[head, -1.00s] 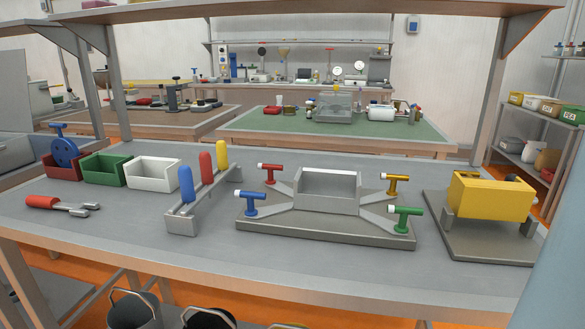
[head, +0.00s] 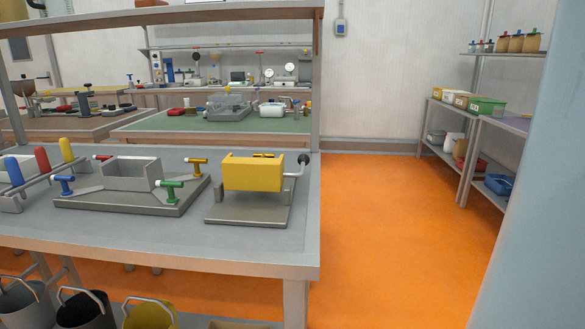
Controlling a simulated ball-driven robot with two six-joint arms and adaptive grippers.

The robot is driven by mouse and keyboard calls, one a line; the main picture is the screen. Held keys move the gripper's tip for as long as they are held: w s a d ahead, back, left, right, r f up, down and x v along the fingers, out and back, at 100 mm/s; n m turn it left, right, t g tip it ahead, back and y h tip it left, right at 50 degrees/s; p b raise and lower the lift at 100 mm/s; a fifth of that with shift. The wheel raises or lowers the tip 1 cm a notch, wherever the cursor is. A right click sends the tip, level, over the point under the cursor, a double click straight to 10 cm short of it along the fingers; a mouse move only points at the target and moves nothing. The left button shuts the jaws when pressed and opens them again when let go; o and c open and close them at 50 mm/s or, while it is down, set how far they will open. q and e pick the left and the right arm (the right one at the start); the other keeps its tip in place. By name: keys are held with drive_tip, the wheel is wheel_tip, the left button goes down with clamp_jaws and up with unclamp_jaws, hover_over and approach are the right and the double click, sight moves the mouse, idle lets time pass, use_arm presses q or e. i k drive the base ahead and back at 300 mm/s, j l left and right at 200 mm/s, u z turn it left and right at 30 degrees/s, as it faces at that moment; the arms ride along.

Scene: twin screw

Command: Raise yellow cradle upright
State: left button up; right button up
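The yellow cradle (head: 252,174) is a box-like block on a grey base plate (head: 246,214) near the right end of the workbench. A crank with a dark round knob (head: 304,159) sticks out at its right side. The cradle sits low and about level between its supports. Neither of my grippers is in the head view.
Left of the cradle stands a grey fixture (head: 130,174) with several coloured T-handles. A rack of coloured handles (head: 42,160) is at the far left. Orange floor (head: 400,230) lies open right of the bench (head: 160,255). Shelves (head: 480,130) stand at the right wall.

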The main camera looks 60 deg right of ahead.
sight(243, 174)
drive_tip(key=k+l, duration=0.1)
drive_tip(key=l, duration=0.25)
drive_tip(key=k+l, duration=0.1)
drive_tip(key=l, duration=0.2)
drive_tip(key=k+l+z, duration=0.1)
drive_tip(key=l, duration=0.25)
drive_tip(key=k+l, duration=0.15)
drive_tip(key=l, duration=0.2)
